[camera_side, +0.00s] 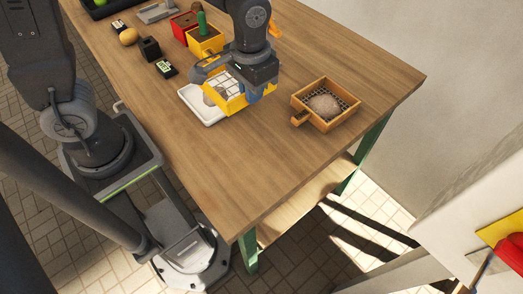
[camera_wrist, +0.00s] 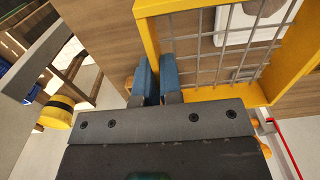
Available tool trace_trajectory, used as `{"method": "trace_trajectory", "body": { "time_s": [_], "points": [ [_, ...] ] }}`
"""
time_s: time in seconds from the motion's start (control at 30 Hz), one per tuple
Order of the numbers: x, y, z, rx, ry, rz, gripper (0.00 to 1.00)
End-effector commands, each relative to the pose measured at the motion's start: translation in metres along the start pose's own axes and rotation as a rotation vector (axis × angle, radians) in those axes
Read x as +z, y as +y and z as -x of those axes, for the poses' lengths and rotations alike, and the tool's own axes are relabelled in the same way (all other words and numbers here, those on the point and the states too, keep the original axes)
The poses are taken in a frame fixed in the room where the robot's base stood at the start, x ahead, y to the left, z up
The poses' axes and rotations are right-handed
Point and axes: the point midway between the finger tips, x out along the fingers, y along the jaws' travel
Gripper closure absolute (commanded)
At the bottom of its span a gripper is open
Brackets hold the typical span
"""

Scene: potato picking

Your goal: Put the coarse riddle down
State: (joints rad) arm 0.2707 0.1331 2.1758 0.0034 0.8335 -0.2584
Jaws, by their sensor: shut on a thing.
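The coarse riddle, a yellow frame with a wide wire grid, shows in the side view (camera_side: 236,106) above the white tray (camera_side: 196,112). In the wrist view the riddle (camera_wrist: 148,27) fills the upper right, its grid spread to the right of the fingers. My gripper (camera_side: 262,91) is shut on the riddle's yellow rim; its blue fingers show in the wrist view (camera_wrist: 158,82) on either side of that rim. The white tray also shows through the grid (camera_wrist: 240,25). Part of the riddle is hidden behind my wrist in the side view.
A wooden sieve (camera_side: 348,92) with fine mesh and a brownish heap stands to the right. A yellow box (camera_side: 207,46), red box (camera_side: 179,31), black block (camera_side: 150,48) and round tan thing (camera_side: 129,37) stand farther back. The table's front (camera_side: 235,190) is clear.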

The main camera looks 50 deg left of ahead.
Motion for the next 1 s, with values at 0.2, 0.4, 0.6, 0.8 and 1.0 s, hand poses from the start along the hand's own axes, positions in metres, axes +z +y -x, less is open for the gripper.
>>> {"method": "trace_trajectory", "body": {
  "time_s": [0.2,0.4,0.6,0.8,1.0],
  "points": [
    [0.008,0.028,-0.023,-0.001,-0.004,0.008,1.0],
    [0.016,0.072,-0.049,-0.002,-0.004,0.007,1.0],
    [0.02,0.104,-0.068,-0.001,-0.002,0.011,1.0],
    [0.022,0.112,-0.079,-0.002,-0.003,0.014,1.0],
    [0.022,0.112,-0.107,-0.002,-0.003,0.015,1.0]
  ]
}}
